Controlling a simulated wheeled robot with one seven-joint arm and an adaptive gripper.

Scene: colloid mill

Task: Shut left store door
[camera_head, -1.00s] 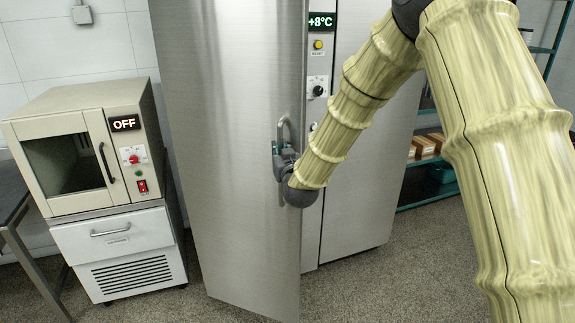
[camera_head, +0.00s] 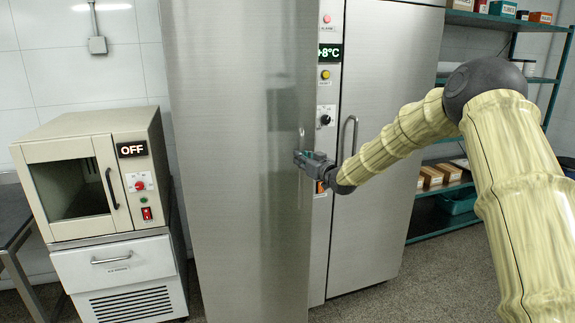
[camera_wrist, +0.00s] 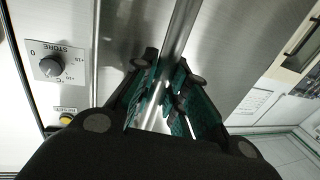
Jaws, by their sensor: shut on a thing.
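The left store door (camera_head: 235,150) is a tall steel panel standing ajar, its free edge out in front of the control strip (camera_head: 326,85). Its handle (camera_wrist: 182,28) is a steel bar that passes between my fingers in the wrist view; in the head view my gripper hides most of it. My gripper (camera_head: 306,160) is at the door's right edge, shut on that handle. The teal finger pads lie on either side of the bar in the wrist view.
The right store door (camera_head: 385,130) looks shut, with its own handle (camera_head: 348,138). A beige oven (camera_head: 95,175) marked OFF stands left on a drawer unit (camera_head: 120,265). Shelves with boxes (camera_head: 430,177) stand at the right. Grey floor is clear at lower right.

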